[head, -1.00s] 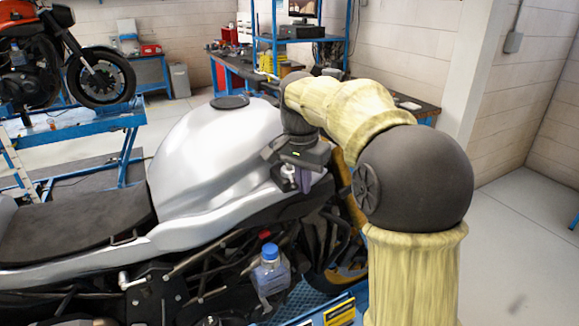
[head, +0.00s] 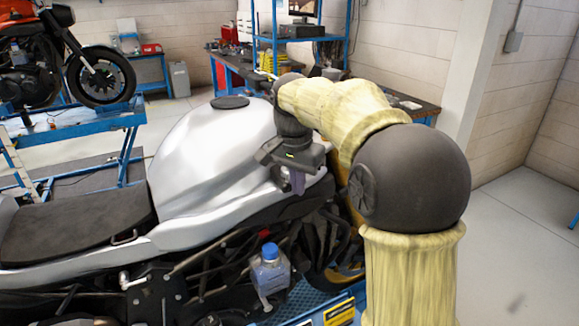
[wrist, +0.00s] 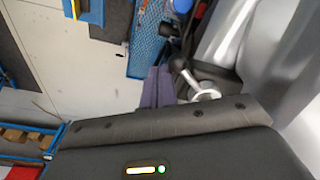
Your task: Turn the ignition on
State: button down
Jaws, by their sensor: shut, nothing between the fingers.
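The silver motorcycle (head: 205,155) stands on a blue lift, its tank facing me. My gripper (head: 297,184) hangs fingers-down beside the front right end of the tank. Its purple fingers also show in the wrist view (wrist: 157,88), shut and empty. In the wrist view, a small silver round fitting with a dark lever-like part (wrist: 205,91) lies just right of the fingers, apart from them in the picture. I cannot tell whether this is the ignition. No key or ignition switch can be made out clearly.
A bottle with a blue cap (head: 270,268) sits low on the motorcycle's near side. A second, orange motorcycle (head: 45,60) stands on a blue lift (head: 75,125) at the back left. A workbench (head: 415,104) is behind my arm. The floor at the right is clear.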

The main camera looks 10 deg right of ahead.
jog(key=shift+a, duration=0.15)
jog(key=shift+a+p, duration=0.3)
jog(key=shift+a, duration=0.2)
jog(key=shift+a+p, duration=0.35)
jog(key=shift+a, duration=0.3)
jog(key=shift+w+a, duration=0.1)
dwell(0.4)
jog(key=shift+w+a+p, duration=0.2)
jog(key=shift+a+p, duration=0.25)
jog(key=shift+a, duration=0.05)
jog(key=shift+d+r, duration=0.1)
jog(key=shift+r, duration=0.1)
